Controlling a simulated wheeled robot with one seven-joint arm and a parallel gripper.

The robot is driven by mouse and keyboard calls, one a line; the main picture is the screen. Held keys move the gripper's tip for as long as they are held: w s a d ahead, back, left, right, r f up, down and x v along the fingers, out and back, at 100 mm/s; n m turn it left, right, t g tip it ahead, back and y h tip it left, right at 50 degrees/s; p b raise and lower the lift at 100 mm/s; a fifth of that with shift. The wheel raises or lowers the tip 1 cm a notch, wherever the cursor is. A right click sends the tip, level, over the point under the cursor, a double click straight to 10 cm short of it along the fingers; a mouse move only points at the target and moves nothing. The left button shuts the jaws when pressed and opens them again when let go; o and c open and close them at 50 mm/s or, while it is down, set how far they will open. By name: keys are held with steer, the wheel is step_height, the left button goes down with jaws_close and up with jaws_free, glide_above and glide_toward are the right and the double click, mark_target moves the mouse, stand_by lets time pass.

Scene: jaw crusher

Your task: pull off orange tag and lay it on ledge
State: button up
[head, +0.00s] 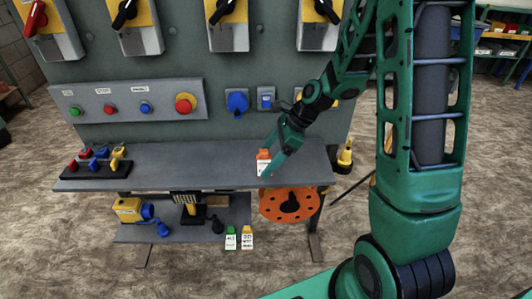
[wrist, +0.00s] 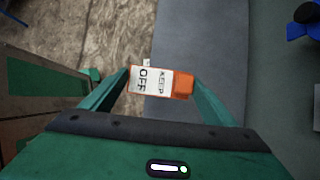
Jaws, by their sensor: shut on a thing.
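The orange tag (head: 263,161) has a white label. In the wrist view the tag (wrist: 162,82) reads "KEEP OFF" and sits between my two fingers. My gripper (head: 268,164) is shut on it, and the wrist view shows my gripper (wrist: 165,83) with a finger at each end of the tag. The ledge (head: 190,163) is the grey shelf along the front of the panel. In the head view the tag appears over the ledge's right part. I cannot tell whether it touches the ledge.
An orange disc (head: 289,204) with holes hangs below the ledge's right end. Padlocks on a dark rack (head: 97,165) stand at the ledge's left. A green tag (head: 231,238) and another tag (head: 247,237) are on the lower shelf. The ledge's middle is clear.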

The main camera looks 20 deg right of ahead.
mark_target(263, 181)
steer(key=shift+a+f, duration=0.1)
steer(key=shift+f, duration=2.75)
steer(key=shift+f, duration=0.35)
steer(key=shift+s+f, duration=0.3)
steer(key=shift+f, duration=0.1)
steer(key=o, duration=1)
steer(key=shift+s, duration=0.15)
steer(key=shift+o, duration=0.2)
steer(key=shift+r, duration=0.1)
